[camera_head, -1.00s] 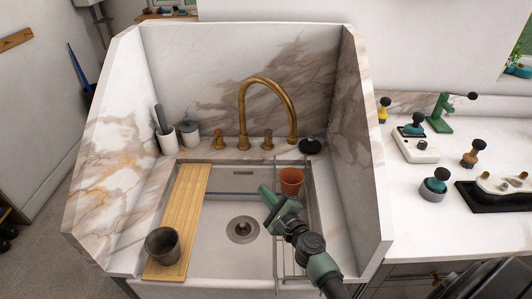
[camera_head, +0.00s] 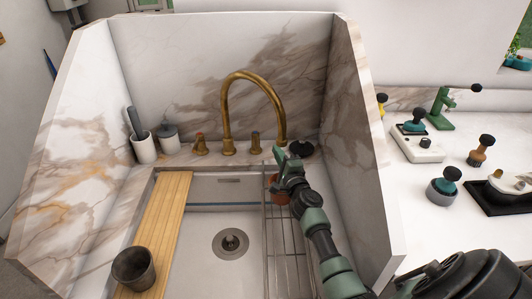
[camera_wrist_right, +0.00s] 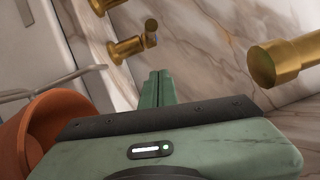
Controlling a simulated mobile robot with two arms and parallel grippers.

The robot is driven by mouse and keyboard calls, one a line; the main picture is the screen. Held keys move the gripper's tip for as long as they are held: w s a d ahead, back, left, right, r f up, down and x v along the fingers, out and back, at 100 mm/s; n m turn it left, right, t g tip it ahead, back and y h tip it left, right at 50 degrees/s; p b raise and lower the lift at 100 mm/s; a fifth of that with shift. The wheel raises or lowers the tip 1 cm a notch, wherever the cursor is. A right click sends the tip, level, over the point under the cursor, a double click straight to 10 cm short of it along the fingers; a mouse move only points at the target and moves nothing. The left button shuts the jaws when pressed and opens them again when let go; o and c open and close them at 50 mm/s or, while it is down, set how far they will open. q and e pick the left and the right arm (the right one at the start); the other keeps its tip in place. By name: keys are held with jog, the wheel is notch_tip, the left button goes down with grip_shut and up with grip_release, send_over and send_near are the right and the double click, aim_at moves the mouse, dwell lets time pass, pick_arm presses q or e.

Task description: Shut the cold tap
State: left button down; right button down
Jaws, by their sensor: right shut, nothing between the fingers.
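The brass cold tap (camera_head: 254,143) stands on the sink's back ledge, right of the spout's base. In the right wrist view the tap (camera_wrist_right: 128,46) shows a blue mark on its end. My right gripper (camera_head: 279,150) is shut and empty, a little right of the cold tap and apart from it, near the hanging spout end. In the right wrist view its closed fingers (camera_wrist_right: 157,88) point toward the ledge, with the tap beyond them. The other tap (camera_head: 200,144), with an orange-red mark, is left of the spout. My left gripper is not in view.
The brass spout (camera_head: 228,105) arches over the ledge; its end (camera_wrist_right: 264,67) is right of my fingers in the wrist view. A terracotta pot (camera_wrist_right: 50,130) is close at the left there. A wire rack (camera_head: 282,240) and wooden board (camera_head: 165,220) flank the basin. A marble wall (camera_head: 355,150) stands at right.

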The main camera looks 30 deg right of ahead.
aim_at(256, 142)
jog(key=a, duration=0.1)
jog(key=w+a, duration=0.1)
jog(key=a, duration=0.1)
jog(key=shift+w+a+r+p, duration=0.25)
jog(key=shift+w+r+p, duration=0.05)
jog(key=shift+w+r, duration=0.05)
jog(key=shift+w+a+r+m+g+h+b, duration=0.1)
jog(key=shift+w+a+m+g+h+b, duration=0.15)
jog(key=shift+a+h+b, duration=0.2)
jog(key=shift+w+a+r+m+g+h+b, duration=0.1)
jog(key=shift+a+m+h+b, duration=0.25)
jog(key=shift+a+h+b, duration=0.1)
